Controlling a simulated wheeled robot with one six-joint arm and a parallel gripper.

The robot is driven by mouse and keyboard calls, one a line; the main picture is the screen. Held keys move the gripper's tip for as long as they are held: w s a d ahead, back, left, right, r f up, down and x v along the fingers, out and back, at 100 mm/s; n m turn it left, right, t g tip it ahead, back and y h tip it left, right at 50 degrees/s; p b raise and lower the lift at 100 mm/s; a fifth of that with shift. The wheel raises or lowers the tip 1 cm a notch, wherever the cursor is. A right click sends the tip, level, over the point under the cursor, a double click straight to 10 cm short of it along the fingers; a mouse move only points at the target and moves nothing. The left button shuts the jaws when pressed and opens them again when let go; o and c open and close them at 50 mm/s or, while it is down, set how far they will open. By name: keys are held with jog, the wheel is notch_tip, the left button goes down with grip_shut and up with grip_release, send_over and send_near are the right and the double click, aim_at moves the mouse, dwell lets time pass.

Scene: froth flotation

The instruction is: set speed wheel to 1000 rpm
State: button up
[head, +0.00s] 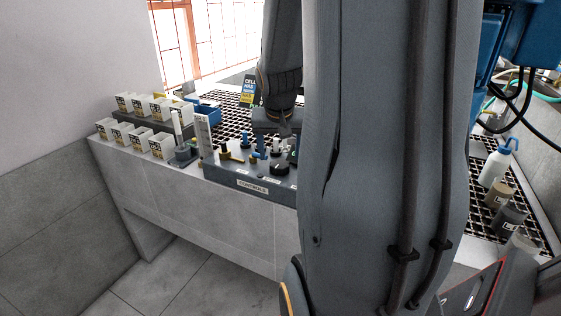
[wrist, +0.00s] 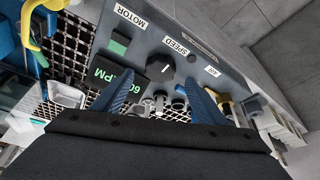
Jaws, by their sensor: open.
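The speed wheel (wrist: 158,73) is a black round knob with a white mark, beside the SPEED label (wrist: 176,46) on the grey control panel (wrist: 145,47) in the wrist view. The knob also shows in the head view (head: 280,168), on the panel (head: 235,183) marked CONTROLS. My gripper (wrist: 163,98) is open and empty, its two blue fingers apart, with the knob showing beyond and between their tips. I see no clear contact. A dark display (wrist: 113,76) with green characters ending in "PM" is partly hidden by a finger, so its number cannot be read fully.
A green button (wrist: 119,43) lies near the MOTOR label. A yellow-handled valve (wrist: 219,97) stands close to the right finger by the AIR label. White labelled boxes (head: 163,146) stand at the bench's left end. Black grating (head: 228,115) lies behind the panel.

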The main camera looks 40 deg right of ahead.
aim_at(279, 164)
jog(key=shift+x, duration=2.7)
jog(key=c, duration=1)
jog(key=shift+w, duration=0.1)
jog(key=shift+c, duration=0.2)
jog(key=shift+w+f+b, duration=0.1)
jog(key=shift+b, duration=0.7)
